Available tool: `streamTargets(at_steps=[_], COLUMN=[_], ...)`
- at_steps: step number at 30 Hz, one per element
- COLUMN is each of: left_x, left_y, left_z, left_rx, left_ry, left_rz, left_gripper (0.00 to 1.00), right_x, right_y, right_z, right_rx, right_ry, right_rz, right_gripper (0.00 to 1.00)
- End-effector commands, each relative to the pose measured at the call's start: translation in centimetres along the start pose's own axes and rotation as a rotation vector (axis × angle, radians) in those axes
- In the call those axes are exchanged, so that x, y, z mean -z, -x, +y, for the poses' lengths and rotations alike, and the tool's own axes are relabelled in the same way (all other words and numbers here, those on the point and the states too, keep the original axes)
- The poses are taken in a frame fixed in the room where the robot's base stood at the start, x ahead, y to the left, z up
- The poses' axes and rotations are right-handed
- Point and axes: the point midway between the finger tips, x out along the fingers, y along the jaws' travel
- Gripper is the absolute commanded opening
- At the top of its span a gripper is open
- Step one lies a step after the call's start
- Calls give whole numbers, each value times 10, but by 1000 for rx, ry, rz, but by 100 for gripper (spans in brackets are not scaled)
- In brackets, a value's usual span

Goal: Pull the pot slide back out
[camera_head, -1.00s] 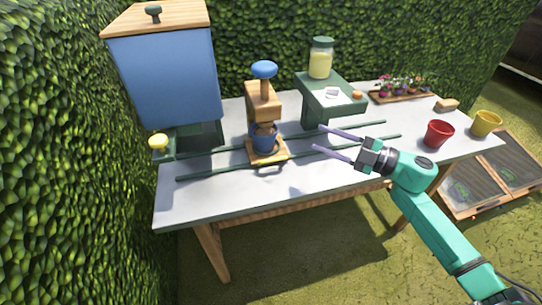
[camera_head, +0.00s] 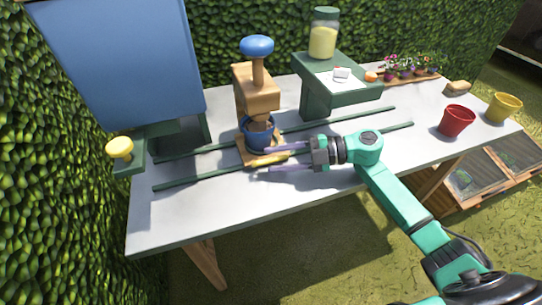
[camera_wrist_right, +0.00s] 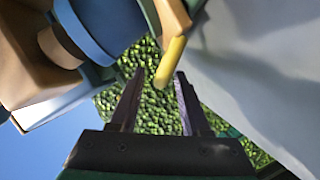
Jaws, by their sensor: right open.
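The pot slide (camera_head: 245,156) is a small wooden plate on two dark green rails, with a blue pot (camera_head: 259,138) of dark soil on it. A yellow bar handle (camera_head: 264,160) sits at its front edge. The pot stands under a wooden press with a blue knob (camera_head: 257,47). My right gripper (camera_head: 270,158) is open, its purple fingers reaching in from the right on either side of the handle. In the right wrist view, the yellow handle (camera_wrist_right: 171,62) reaches down between the open fingertips (camera_wrist_right: 160,74). My left gripper is not in view.
A blue hopper (camera_head: 125,70) with a yellow knob (camera_head: 120,148) stands at the left. A green stand (camera_head: 340,85) with a jar is behind my right gripper. Red (camera_head: 456,121) and yellow (camera_head: 503,107) pots stand at the right. The table's front is clear.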

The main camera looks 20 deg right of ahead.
Motion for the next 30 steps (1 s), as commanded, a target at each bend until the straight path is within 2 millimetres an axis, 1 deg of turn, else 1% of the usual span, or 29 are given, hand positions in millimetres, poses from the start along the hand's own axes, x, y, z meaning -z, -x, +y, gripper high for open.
streamTargets(at_steps=[1, 4, 11, 12, 14, 15, 16, 30], left_x=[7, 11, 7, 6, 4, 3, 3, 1], left_y=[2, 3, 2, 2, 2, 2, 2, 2], left_z=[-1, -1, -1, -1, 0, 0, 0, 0], left_rx=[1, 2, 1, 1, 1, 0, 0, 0], left_ry=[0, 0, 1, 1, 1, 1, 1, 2], left_rz=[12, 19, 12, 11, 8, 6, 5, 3], left_gripper=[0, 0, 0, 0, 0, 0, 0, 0], right_x=[1, 0, 0, 0, 0, 0, 0, 0], right_y=[-7, -16, -18, -18, -18, -18, -18, -17], right_z=[2, 1, 0, 0, 0, 0, 0, -1], right_rx=[-2, -1, 1, 1, 0, 0, 0, 1], right_ry=[0, 0, 1, 1, 1, 0, 0, 0], right_rz=[1, 0, -1, -1, -1, -1, -1, 0], right_gripper=[47, 47, 47, 40, 17, 1, 0, 0])
